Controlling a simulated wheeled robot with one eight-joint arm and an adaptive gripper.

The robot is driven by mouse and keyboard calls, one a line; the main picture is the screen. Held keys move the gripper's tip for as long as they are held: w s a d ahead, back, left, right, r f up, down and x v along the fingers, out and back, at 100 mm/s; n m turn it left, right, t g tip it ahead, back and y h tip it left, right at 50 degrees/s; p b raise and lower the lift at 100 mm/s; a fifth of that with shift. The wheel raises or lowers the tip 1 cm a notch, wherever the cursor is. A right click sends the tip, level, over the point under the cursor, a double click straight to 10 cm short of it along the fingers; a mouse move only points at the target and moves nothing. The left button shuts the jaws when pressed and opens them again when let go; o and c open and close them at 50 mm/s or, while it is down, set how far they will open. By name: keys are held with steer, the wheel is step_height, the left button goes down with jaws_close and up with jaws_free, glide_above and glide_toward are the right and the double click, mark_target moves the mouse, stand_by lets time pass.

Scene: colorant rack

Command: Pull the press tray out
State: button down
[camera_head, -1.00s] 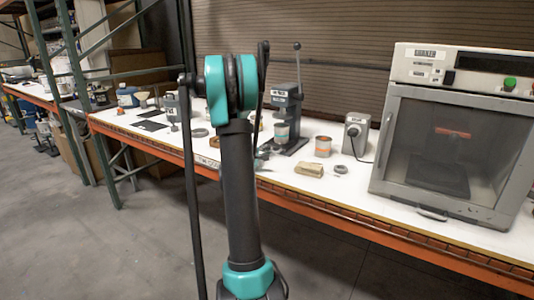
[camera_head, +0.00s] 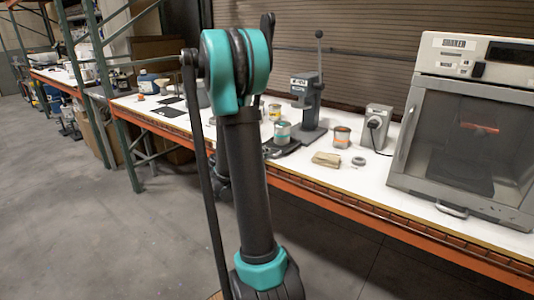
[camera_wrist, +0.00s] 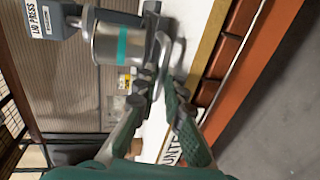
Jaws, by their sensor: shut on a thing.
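The lid press (camera_head: 310,100), a grey stand with an upright lever, is on the white bench. It shows sideways at the upper left of the wrist view (camera_wrist: 60,20). A can with a teal band (camera_head: 281,133) stands on the dark press tray (camera_head: 284,148), forward of the press column; the can is large in the wrist view (camera_wrist: 112,46). My gripper (camera_wrist: 155,80) is shut on the tray's metal loop handle (camera_wrist: 164,52), close beside the can. In the head view my arm hides most of the gripper and the handle.
An orange-banded can (camera_head: 341,136), a tan block (camera_head: 326,159), a ring (camera_head: 358,161) and a grey control box (camera_head: 377,127) stand to the right on the bench. A glass-fronted cabinet (camera_head: 465,135) is farther right. An orange beam (camera_head: 340,202) runs below the bench edge; the floor in front is clear.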

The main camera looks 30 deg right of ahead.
steer(key=c, duration=1.9)
jaws_free()
steer(key=shift+w, duration=0.1)
steer(key=v, duration=1.2)
